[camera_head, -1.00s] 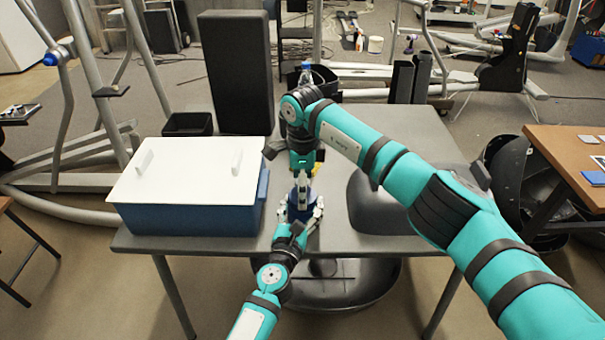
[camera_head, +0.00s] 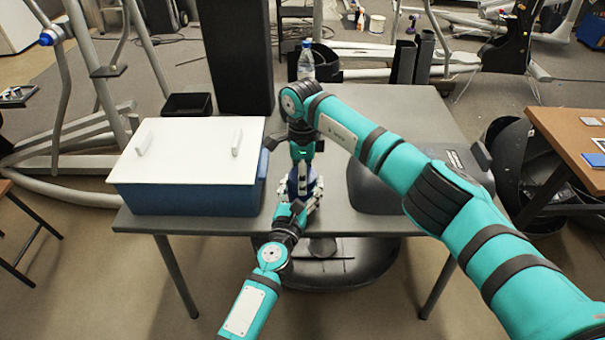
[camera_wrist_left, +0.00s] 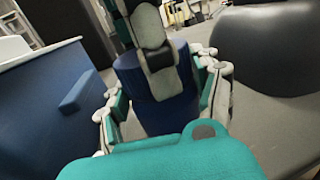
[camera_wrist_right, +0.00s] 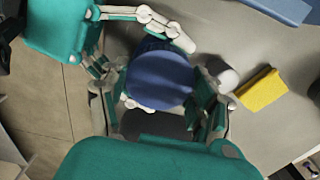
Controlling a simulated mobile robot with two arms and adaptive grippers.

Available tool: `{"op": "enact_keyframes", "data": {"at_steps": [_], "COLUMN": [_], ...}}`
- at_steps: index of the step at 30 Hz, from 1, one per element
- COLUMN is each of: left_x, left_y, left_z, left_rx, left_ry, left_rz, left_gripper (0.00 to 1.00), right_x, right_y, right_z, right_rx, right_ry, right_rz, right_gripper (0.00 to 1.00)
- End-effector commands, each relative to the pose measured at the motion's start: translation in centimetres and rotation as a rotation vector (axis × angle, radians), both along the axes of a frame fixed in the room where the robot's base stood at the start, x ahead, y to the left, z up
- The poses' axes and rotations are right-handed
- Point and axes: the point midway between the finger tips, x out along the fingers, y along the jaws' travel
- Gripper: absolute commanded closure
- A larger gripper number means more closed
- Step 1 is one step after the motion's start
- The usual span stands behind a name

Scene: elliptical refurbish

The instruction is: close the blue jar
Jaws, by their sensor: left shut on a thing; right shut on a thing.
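The blue jar (camera_head: 292,188) stands upright near the table's front edge, mostly hidden by both grippers in the head view. My left gripper (camera_head: 300,203) is shut around the jar's body from the front; the left wrist view shows its fingers on both sides of the jar (camera_wrist_left: 165,116). My right gripper (camera_head: 303,178) points down from above and is shut on the jar's blue lid. The right wrist view shows the round lid (camera_wrist_right: 160,80) between its fingers. The lid sits on top of the jar; how tightly, I cannot tell.
A blue box with a white lid (camera_head: 190,150) stands left of the jar. A dark rounded object (camera_head: 372,190) is on the right. A bottle (camera_head: 305,62) stands behind my right arm. A yellow block (camera_wrist_right: 262,91) lies close to the jar.

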Motion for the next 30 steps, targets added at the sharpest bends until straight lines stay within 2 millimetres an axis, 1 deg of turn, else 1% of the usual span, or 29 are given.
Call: {"op": "enact_keyframes", "data": {"at_steps": [3,5,8,12,15,18,25,26,30], "left_x": [0.0,0.0,0.0,-0.01,-0.02,-0.03,-0.05,-0.05,-0.03], "left_y": [-0.07,-0.08,-0.09,-0.1,-0.12,-0.12,-0.14,-0.14,-0.12], "left_z": [0.16,0.16,0.16,0.16,0.16,0.15,0.13,0.13,0.13], "left_rx": [-0.001,-0.001,-0.001,0.0,0.001,0.001,0.001,0.001,0.0], "left_ry": [-0.003,-0.003,-0.003,-0.003,-0.003,-0.003,-0.002,-0.002,-0.002], "left_rz": [-0.002,-0.002,-0.002,-0.002,-0.002,-0.002,-0.003,-0.003,-0.002], "left_gripper": [1.0,1.0,1.0,1.0,1.0,1.0,1.0,1.0,1.0], "right_x": [0.09,0.1,0.12,0.13,0.15,0.15,0.18,0.18,0.14], "right_y": [-0.06,-0.08,-0.14,-0.15,-0.14,-0.12,-0.12,-0.13,-0.11], "right_z": [0.04,0.05,0.03,0.03,0.04,0.05,0.06,0.06,0.05], "right_rx": [0.0,0.0,-0.001,0.002,0.003,0.005,0.005,0.005,0.005], "right_ry": [-0.002,-0.003,-0.003,-0.004,-0.003,-0.003,-0.004,-0.004,-0.003], "right_rz": [-0.007,-0.043,-0.182,-0.409,-0.51,-0.549,-0.548,-0.548,-0.546], "right_gripper": [0.76,0.76,0.76,0.76,0.76,0.76,0.76,0.34,0.16]}}
